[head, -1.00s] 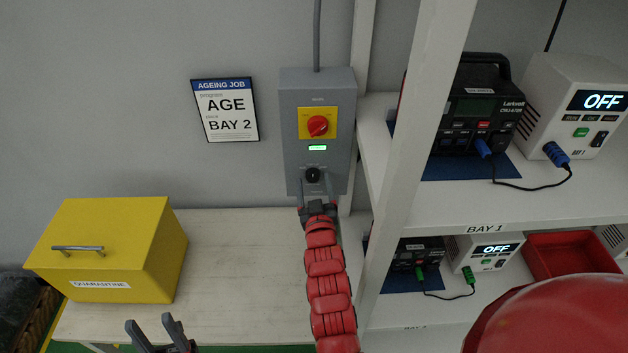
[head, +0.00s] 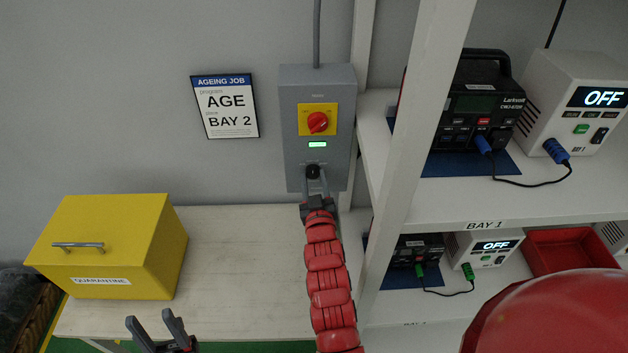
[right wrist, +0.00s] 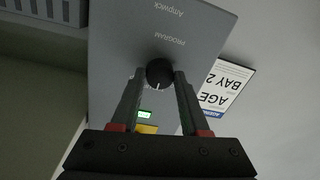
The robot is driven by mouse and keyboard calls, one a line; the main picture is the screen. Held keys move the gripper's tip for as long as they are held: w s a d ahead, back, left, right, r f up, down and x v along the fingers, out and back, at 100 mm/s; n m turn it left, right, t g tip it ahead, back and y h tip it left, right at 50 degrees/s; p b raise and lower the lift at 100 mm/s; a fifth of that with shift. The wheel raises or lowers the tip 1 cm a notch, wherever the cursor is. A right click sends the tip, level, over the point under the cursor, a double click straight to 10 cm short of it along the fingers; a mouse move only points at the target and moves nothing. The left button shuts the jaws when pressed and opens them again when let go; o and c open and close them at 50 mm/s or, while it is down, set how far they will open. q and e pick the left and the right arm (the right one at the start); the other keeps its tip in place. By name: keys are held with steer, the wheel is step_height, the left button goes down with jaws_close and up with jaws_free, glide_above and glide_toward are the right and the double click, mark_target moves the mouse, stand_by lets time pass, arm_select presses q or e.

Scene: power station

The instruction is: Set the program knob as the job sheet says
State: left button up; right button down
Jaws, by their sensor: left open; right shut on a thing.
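The black program knob (head: 313,172) sits low on the grey control box (head: 296,150) on the wall. It also shows in the right wrist view (right wrist: 159,72), with a pale pointer line and the word PROGRAM beside it. My right gripper (head: 315,184) is shut on the knob, one finger on each side. The dial marks around the knob are too small or hidden to read. The job sheet (head: 226,107) on the wall reads AGEING JOB, AGE, BAY 2. My left gripper (head: 152,325) is open and empty above the front of the bench.
A red rotary switch (head: 318,122) on a yellow plate and a lit green display (head: 317,145) are above the knob. A yellow quarantine box (head: 120,240) stands on the bench (head: 240,260). Shelves (head: 455,208) at right hold units with displays reading OFF.

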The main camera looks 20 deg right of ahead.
steer(key=shift+f+n+b, duration=0.15)
steer(key=shift+n+b, duration=1)
steer(key=shift+n, duration=0.15)
steer(key=shift+n+b, duration=0.55)
steer(key=shift+n, duration=0.25)
steer(key=n+b, duration=0.1)
steer(key=n, duration=0.2)
steer(key=shift+r, duration=0.2)
steer(key=shift+n+g, duration=0.4)
steer(key=shift+n, duration=0.8)
steer(key=shift+c, duration=2)
jaws_free()
steer(key=shift+r, duration=0.1)
